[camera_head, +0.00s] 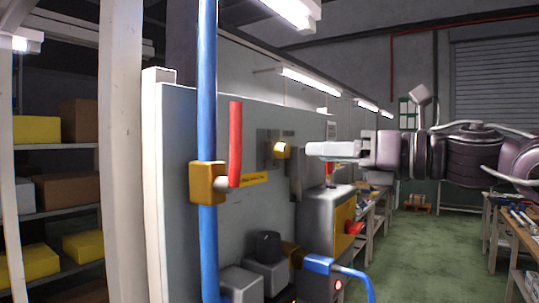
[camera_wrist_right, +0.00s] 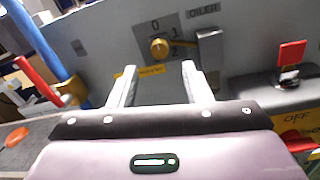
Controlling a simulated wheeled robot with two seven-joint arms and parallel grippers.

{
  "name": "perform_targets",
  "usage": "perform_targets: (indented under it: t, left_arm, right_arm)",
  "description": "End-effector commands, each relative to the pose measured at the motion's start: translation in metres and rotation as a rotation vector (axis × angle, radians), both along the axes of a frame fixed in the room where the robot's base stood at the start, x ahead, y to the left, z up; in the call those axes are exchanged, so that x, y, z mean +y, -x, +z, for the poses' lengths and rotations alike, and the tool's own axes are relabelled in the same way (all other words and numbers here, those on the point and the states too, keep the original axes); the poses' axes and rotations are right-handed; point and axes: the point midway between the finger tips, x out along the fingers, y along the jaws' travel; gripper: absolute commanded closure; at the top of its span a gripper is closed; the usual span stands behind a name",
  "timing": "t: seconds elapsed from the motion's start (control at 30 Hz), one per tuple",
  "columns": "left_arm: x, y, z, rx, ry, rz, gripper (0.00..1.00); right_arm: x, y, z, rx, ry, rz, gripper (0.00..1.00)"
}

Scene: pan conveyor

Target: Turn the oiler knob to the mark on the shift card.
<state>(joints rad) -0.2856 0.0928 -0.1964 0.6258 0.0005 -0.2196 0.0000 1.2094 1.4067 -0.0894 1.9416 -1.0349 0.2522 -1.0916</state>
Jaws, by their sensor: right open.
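The oiler knob (camera_head: 281,150) is a small yellow knob on the grey panel. In the right wrist view the knob (camera_wrist_right: 160,48) sits on a dark dial plate with a 0 above it and a 1 at its upper right, beside the word OILER. Its exact pointing direction is too small to read. My right gripper (camera_head: 309,149) is open and empty, close in front of the knob and apart from it. In the wrist view its fingers (camera_wrist_right: 158,68) stand to either side below the knob. I cannot make out a shift card. My left gripper is not in view.
A blue pipe (camera_head: 207,80) with a yellow valve and red handle (camera_head: 235,145) stands left of the knob. A grey bracket (camera_wrist_right: 210,62) projects right of the dial. A housing marked OFF (camera_wrist_right: 295,115) and a red tab (camera_wrist_right: 292,54) lie farther right.

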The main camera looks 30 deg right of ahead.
Motion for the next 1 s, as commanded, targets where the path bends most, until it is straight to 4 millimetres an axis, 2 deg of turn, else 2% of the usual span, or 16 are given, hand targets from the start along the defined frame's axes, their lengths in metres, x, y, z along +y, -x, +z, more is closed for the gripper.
perform_targets:
  t: [0.2, 0.33, 0.5, 0.7, 0.8, 0.83, 1.0]
  left_arm:
    - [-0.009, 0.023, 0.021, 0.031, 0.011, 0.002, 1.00]
    - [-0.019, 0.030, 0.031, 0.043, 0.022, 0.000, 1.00]
    - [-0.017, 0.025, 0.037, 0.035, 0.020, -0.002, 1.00]
    - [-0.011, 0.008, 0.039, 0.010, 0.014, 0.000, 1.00]
    - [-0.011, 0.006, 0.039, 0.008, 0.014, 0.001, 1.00]
    - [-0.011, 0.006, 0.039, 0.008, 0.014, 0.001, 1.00]
    - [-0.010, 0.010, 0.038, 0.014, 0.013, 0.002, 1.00]
  right_arm:
    - [0.019, -0.028, 0.005, 0.002, -0.003, 0.005, 0.55]
    - [0.030, -0.044, 0.005, 0.001, -0.003, 0.004, 0.55]
    - [0.038, -0.058, 0.002, 0.001, -0.002, 0.003, 0.55]
    - [0.040, -0.061, 0.001, -0.001, -0.003, 0.001, 0.55]
    - [0.040, -0.061, 0.000, -0.001, -0.003, 0.001, 0.55]
    - [0.040, -0.061, 0.000, -0.001, -0.003, 0.001, 0.57]
    - [0.040, -0.061, 0.000, 0.000, -0.002, 0.001, 0.79]
